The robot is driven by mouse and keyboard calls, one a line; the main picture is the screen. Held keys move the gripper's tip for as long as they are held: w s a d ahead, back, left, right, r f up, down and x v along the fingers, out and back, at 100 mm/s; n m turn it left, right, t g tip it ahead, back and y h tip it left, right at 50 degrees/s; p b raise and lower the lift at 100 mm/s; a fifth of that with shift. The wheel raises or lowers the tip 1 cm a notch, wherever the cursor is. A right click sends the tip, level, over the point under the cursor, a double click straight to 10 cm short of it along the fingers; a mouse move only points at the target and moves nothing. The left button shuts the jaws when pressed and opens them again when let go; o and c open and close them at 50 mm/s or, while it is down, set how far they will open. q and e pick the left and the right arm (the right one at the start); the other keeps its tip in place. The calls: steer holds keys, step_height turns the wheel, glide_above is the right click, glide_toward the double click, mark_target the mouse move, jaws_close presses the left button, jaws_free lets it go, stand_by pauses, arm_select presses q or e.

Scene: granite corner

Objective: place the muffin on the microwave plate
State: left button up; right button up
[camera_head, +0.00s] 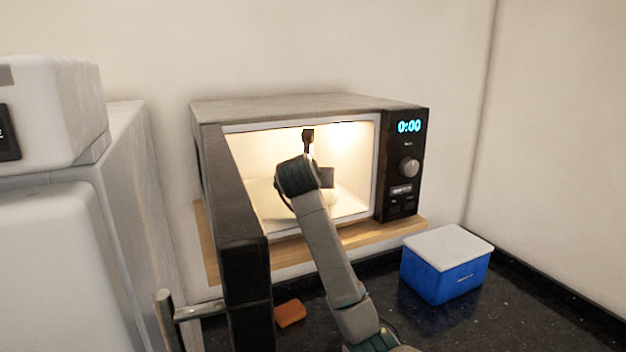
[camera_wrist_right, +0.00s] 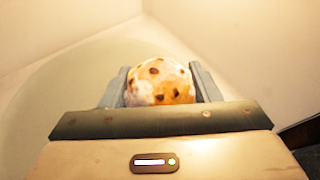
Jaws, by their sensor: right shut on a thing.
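The muffin (camera_wrist_right: 160,84), pale with brown spots, sits between the fingers of my right gripper (camera_wrist_right: 160,88) in the right wrist view. The gripper is shut on it. In the head view my right arm reaches through the open front of the microwave (camera_head: 300,106), with the gripper (camera_head: 326,178) inside the lit cavity. The muffin is hidden there behind my wrist. The pale round microwave plate (camera_head: 264,194) shows partly behind my arm. It also shows in the wrist view (camera_wrist_right: 62,85), below and left of the muffin. I cannot tell whether the muffin touches the plate. My left gripper is not in view.
The dark microwave door (camera_head: 232,205) stands open on the left, close to my arm. The microwave rests on a wooden shelf (camera_head: 384,233). A blue box with a white lid (camera_head: 445,275) and an orange-brown block (camera_head: 290,313) are on the dark counter. White appliances stand left.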

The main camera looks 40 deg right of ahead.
steer(key=shift+w+f, duration=0.25)
steer(key=shift+f, duration=0.15)
steer(key=o, duration=0.5)
steer(key=shift+w+a, duration=0.1)
steer(key=shift+w, duration=0.15)
steer(key=shift+c, duration=0.2)
steer(key=shift+o, duration=0.7)
steer(key=shift+a+r, duration=0.15)
steer(key=shift+s+r, duration=0.1)
steer(key=shift+s, duration=0.05)
steer(key=shift+r, duration=0.2)
steer(key=shift+s+a+f+b, duration=0.1)
steer(key=shift+s+a+b, duration=0.7)
steer(key=shift+b, duration=0.4)
steer(key=s+a+b, duration=0.1)
steer(key=s+a, duration=0.1)
steer(key=s+a+b, duration=0.1)
steer(key=s+a, duration=0.1)
steer(key=s+a+b, duration=0.1)
steer(key=s+a, duration=0.1)
steer(key=a, duration=0.1)
steer(key=shift+r+b, duration=0.25)
steer(key=shift+b, duration=0.1)
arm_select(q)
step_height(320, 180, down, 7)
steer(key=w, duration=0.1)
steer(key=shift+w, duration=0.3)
arm_select(e)
steer(key=shift+s+a, duration=0.45)
steer(key=shift+s, duration=0.15)
